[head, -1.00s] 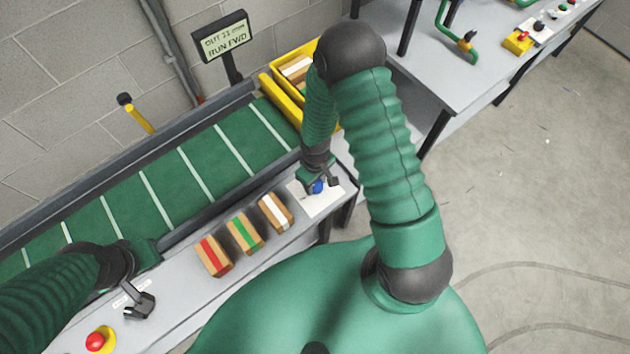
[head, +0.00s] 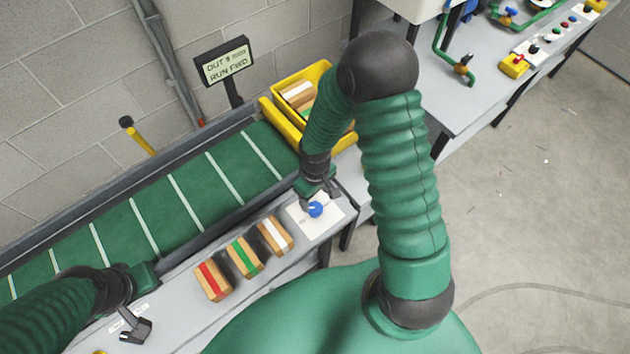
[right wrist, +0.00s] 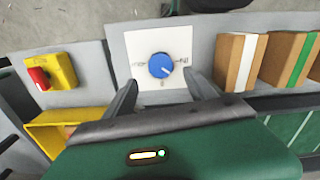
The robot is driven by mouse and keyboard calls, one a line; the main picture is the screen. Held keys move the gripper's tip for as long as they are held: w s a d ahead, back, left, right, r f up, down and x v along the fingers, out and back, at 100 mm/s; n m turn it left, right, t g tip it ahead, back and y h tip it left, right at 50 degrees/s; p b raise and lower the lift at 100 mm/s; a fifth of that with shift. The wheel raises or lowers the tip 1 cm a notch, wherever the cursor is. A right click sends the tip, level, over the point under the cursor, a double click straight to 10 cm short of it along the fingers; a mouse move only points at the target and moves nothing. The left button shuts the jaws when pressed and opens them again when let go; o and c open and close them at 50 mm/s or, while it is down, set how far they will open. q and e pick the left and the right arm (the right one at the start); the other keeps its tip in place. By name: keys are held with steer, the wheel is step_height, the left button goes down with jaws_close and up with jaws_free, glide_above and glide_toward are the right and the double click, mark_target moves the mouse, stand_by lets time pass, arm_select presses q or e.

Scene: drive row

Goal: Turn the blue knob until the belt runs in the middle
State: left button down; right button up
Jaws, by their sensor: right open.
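The blue knob (head: 316,209) sits on a white plate (head: 327,222) beside the belt; in the right wrist view the knob (right wrist: 161,65) shows whole, with a small white mark. My right gripper (head: 322,190) is open just behind the knob in the head view. In the wrist view its fingers (right wrist: 162,90) are spread to either side, apart from the knob. The green belt (head: 160,212) with white stripes runs between dark rails.
Several boxes with red (head: 212,282), green (head: 245,257) and white (head: 275,236) stripes stand in a row left of the knob. A yellow bin (head: 275,122) holds boxes at the belt's end. A yellow-handled tool (head: 139,137) stands behind the belt.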

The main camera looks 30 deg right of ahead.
mark_target(314, 209)
step_height(314, 209, up, 10)
steer(key=shift+r+p, duration=0.2)
steer(key=shift+p, duration=0.1)
steer(key=s+a+r+m+t+b, duration=0.2)
steer(key=s+a+r, duration=0.1)
steer(key=s+a, duration=0.1)
steer(key=shift+s+a+m+t, duration=0.15)
steer(key=shift+s+m+t, duration=0.1)
steer(key=shift+m+t, duration=0.05)
stand_by(0.5)
steer(key=shift+s+r, duration=0.1)
steer(key=shift+r, duration=0.05)
steer(key=shift+a, duration=0.25)
steer(key=shift+d, duration=0.1)
stand_by(5.5)
